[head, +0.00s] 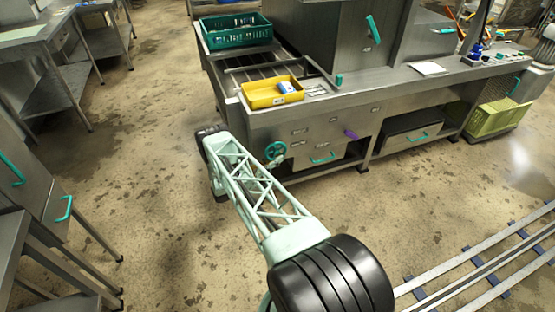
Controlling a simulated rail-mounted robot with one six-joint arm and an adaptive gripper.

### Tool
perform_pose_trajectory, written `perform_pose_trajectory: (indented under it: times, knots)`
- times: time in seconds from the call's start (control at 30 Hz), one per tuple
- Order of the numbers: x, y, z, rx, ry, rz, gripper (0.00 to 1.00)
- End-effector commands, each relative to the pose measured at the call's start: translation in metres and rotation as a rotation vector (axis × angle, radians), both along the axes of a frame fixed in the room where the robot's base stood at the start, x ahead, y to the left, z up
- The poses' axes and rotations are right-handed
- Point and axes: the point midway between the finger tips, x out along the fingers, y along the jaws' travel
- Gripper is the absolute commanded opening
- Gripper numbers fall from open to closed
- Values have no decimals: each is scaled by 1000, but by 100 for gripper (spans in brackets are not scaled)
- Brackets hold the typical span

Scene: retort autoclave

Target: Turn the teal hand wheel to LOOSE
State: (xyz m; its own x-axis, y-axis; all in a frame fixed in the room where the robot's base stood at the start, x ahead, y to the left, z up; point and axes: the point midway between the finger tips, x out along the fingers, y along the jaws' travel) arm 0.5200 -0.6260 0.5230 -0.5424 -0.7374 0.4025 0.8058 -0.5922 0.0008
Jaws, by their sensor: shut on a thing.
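The teal hand wheel (275,151) sits on the front panel of the steel bench, left of a teal drawer handle. My arm's pale green lattice link crosses in front, just left of and below the wheel. My gripper (271,162) is at the wheel's lower edge, small and mostly hidden behind the link. It is shut on the wheel's rim. The fingers and any LOOSE mark are too small to make out.
A yellow tray (272,93) with small items stands on the bench (350,98) above the wheel. A green crate (236,31) is behind it. A purple handle (351,134) juts from the panel to the right. Floor at left is open; rails (480,260) run at lower right.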

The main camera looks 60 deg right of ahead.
Motion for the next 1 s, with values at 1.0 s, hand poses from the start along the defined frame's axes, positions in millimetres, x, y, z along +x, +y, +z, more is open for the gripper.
perform_pose_trajectory:
  times: [1.0]
  knots:
    - [0,0,7,1,1,1,23]
